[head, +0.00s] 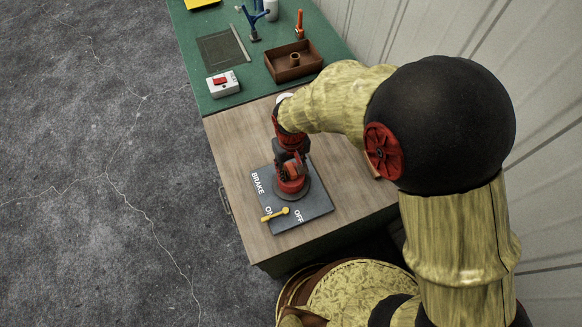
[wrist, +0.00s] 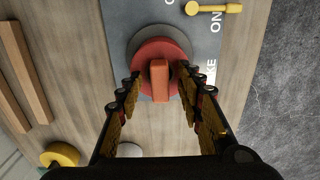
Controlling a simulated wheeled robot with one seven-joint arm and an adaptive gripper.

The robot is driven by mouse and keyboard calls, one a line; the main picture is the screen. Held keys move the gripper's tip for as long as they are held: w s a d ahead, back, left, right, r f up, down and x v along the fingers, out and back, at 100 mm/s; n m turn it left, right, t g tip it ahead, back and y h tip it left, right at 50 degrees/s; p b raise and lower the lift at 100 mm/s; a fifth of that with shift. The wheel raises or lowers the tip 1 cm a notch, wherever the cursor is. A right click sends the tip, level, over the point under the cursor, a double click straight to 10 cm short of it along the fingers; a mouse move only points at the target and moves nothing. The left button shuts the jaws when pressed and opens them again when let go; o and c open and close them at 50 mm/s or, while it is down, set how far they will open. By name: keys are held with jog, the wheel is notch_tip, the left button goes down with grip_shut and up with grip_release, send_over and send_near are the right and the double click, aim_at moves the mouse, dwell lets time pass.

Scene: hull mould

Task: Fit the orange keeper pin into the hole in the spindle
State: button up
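A red round knob (wrist: 160,55) with an upright orange-red bar handle (wrist: 160,80) sits on a dark plate (head: 262,180) marked BRAKE, ON and OFF. My gripper (wrist: 159,78) is over the knob, with one finger on each side of the bar and a visible gap to each. In the head view my gripper (head: 290,170) hides much of the knob. A slim orange upright piece (head: 300,24) with a dark foot stands at the back of the bench; it may be the keeper pin. I cannot make out a spindle hole.
On the green mat stand a brown tray (head: 280,77) with a small tube, a white box with a red switch (head: 222,84) and a blue stand (head: 253,22). Wooden strips (wrist: 22,75) lie beside the plate.

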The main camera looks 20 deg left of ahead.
aim_at(292, 170)
jog(key=shift+r, duration=0.1)
notch_tip(292, 170, up, 12)
dwell(0.5)
dwell(0.5)
jog(key=s+d+r+m+t+b, duration=0.2)
jog(key=d+r+b, duration=0.1)
jog(key=d, duration=0.7)
jog(key=s+d+r+m+t+b, duration=0.1)
jog(key=s+d+r+m+b, duration=0.2)
jog(key=d, duration=0.8)
jog(key=s+d+r+m+t+b, duration=0.2)
jog(key=s+d+r+m+b, duration=0.1)
jog(key=d, duration=0.7)
jog(key=shift+d+r+t, duration=0.3)
jog(key=shift+r, duration=0.1)
